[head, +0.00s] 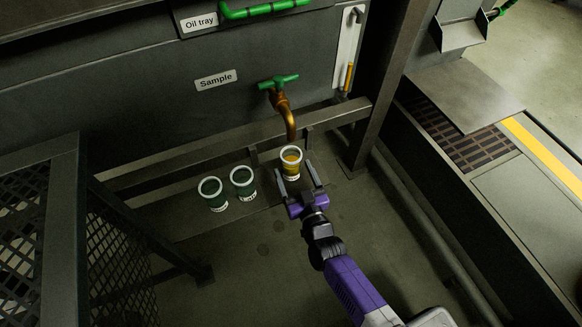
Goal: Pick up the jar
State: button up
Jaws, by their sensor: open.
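A jar (291,158) with a white rim and yellow-gold contents stands upright below the bronze spout of the sample tap (284,103). Two more jars, dark green with white rims, stand to its left: one (243,182) nearer and one (213,193) farther left. My gripper (301,181) is open, with its two grey fingers pointing toward the yellow jar. The fingers appear close to the jar, one near its lower left and one to its right. I cannot tell whether they touch it.
A metal rail (230,150) runs behind the jars. A steel post (383,95) rises to the right. Mesh panels (110,250) stand at the left. Signs reading "Sample" (216,80) and "Oil tray" (199,22) are on the wall. Open floor (260,275) lies in front.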

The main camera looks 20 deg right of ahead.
aim_at(288, 153)
jog(key=shift+w+b, duration=0.35)
jog(key=shift+w, duration=1.1)
jog(key=shift+c, duration=0.5)
jog(key=c, duration=1.6)
jog(key=shift+o, duration=0.2)
jog(key=shift+r+p, duration=0.65)
jog(key=shift+r, duration=0.15)
notch_tip(288, 153, up, 2)
jog(key=shift+r+p, duration=0.1)
jog(key=shift+p, duration=0.7)
jog(key=s+a+p, duration=0.1)
jog(key=s+p, duration=0.4)
jog(key=s, duration=1.3)
jog(key=shift+a, duration=0.2)
